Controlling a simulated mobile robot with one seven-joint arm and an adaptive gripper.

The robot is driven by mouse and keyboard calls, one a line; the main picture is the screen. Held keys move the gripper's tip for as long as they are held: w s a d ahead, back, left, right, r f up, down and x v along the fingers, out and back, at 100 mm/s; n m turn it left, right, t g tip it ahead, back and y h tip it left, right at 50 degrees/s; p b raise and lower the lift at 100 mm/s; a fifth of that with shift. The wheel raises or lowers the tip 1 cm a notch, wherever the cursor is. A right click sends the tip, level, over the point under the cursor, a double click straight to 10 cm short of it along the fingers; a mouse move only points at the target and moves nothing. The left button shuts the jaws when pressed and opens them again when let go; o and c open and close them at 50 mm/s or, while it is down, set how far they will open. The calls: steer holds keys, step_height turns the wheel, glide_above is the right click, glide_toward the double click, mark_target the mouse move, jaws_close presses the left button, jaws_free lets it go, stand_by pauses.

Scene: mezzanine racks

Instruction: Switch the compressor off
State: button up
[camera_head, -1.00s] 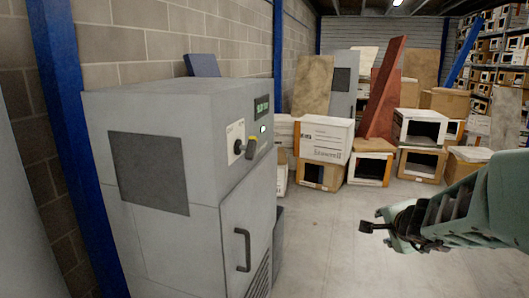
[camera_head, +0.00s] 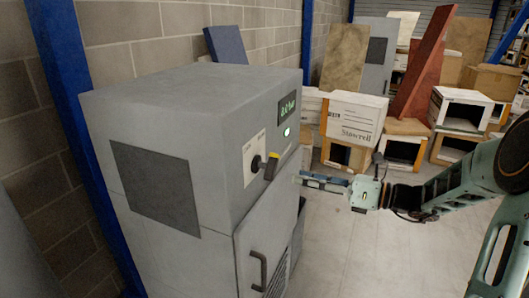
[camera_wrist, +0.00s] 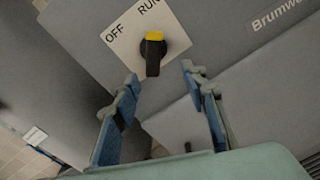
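The compressor (camera_head: 170,190) is a grey cabinet at left in the head view. Its switch (camera_head: 270,165) is a black rotary knob with a yellow tip on a white plate. In the wrist view the knob (camera_wrist: 153,58) has its yellow tip toward the word RUN; OFF is to the left on the plate (camera_wrist: 120,40). My gripper (camera_head: 300,181) is just right of the switch in the head view. In the wrist view my gripper (camera_wrist: 160,78) is open, its blue-padded fingers apart, just below the knob with nothing between them.
A green display (camera_head: 287,107) and a lit green lamp (camera_head: 287,132) are above the switch. A door handle (camera_head: 259,271) sticks out below it. Cartons (camera_head: 353,118) and leaning boards (camera_head: 425,68) stand behind.

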mark_target(276, 169)
steer(key=shift+y, duration=0.3)
steer(key=x, duration=1)
steer(key=shift+a+r+p, duration=0.3)
steer(key=shift+a+r, duration=0.1)
steer(key=shift+c, duration=0.5)
